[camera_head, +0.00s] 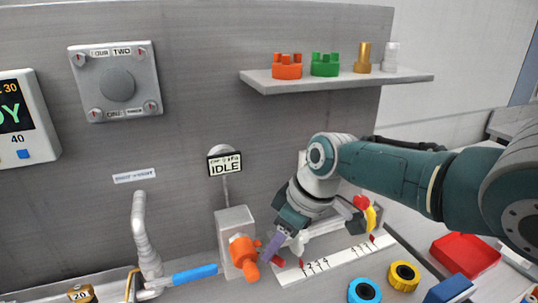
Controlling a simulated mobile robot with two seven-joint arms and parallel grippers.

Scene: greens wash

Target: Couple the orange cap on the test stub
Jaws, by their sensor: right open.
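An orange piece (243,254), which looks like the orange cap, sits at the front of a grey block (235,217) below a small display (225,163) reading IDLE. The stub itself is hidden, so I cannot tell how far the piece is seated on it. My right gripper (271,249) reaches in from the right with its purple fingers pointing down and left, just right of the orange piece. Its jaws are open. I cannot tell whether a finger touches the piece. My left gripper is out of view.
A wall shelf (335,79) holds an orange-red lugged cap (287,67), a green one (325,65), a brass fitting (363,57) and a pale one (390,56). A blue-handled pipe (195,275) lies left. A marked white strip (325,264), rings (404,276) and red tray (465,255) lie right.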

